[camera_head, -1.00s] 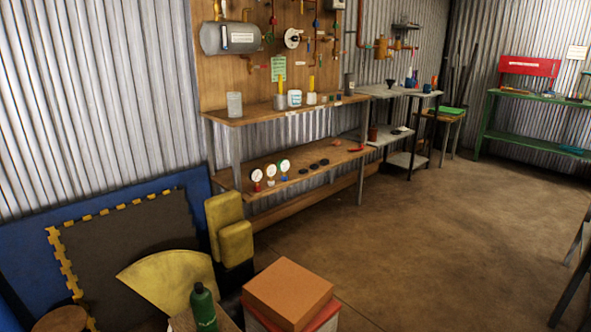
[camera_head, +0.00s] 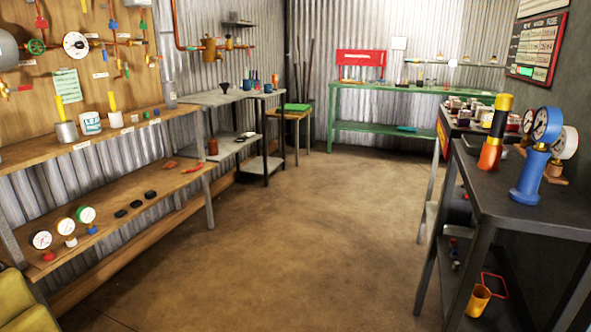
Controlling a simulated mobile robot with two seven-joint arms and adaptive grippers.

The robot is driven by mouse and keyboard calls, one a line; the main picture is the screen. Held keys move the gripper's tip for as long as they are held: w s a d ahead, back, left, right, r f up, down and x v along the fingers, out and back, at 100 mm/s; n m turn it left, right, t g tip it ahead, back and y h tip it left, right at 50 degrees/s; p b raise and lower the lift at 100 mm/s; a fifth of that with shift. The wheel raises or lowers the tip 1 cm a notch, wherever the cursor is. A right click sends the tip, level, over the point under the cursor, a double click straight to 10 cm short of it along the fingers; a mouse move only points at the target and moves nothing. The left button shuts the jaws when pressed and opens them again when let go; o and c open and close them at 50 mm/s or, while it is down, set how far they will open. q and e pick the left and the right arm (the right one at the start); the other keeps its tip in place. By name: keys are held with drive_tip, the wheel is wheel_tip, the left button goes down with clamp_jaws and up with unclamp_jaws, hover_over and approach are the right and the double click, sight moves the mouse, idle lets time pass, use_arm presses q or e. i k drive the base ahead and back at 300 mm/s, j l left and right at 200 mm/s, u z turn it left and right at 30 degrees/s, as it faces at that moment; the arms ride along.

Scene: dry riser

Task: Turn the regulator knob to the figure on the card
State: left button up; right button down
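Neither of my grippers shows in the head view. A plywood board (camera_head: 32,92) on the left wall carries pipes, valves and a round white dial (camera_head: 76,45). A green handwheel (camera_head: 37,47) sits left of the dial. A pale green card (camera_head: 68,86) hangs below them; its writing is too small to read. I cannot tell which fitting is the regulator knob. A grey tank at the far left is cut off by the picture edge.
A wooden bench (camera_head: 120,133) below the board holds cups, with gauges on its lower shelf. A dark table (camera_head: 515,205) with a blue gauge stand (camera_head: 530,178) stands at the right. A green bench (camera_head: 385,125) stands at the back. The floor (camera_head: 290,240) between is clear.

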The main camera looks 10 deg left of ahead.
sight(79, 46)
drive_tip(key=i+u, duration=0.15)
drive_tip(key=i, duration=0.4)
drive_tip(key=i+u, duration=0.15)
drive_tip(key=i, duration=0.4)
drive_tip(key=i+l+u, duration=0.15)
drive_tip(key=i, duration=0.4)
drive_tip(key=i+j+u, duration=0.1)
drive_tip(key=i+u, duration=0.6)
drive_tip(key=u, duration=0.25)
drive_tip(key=i+l+u, duration=0.2)
drive_tip(key=i+u, duration=0.45)
drive_tip(key=k+j, duration=0.05)
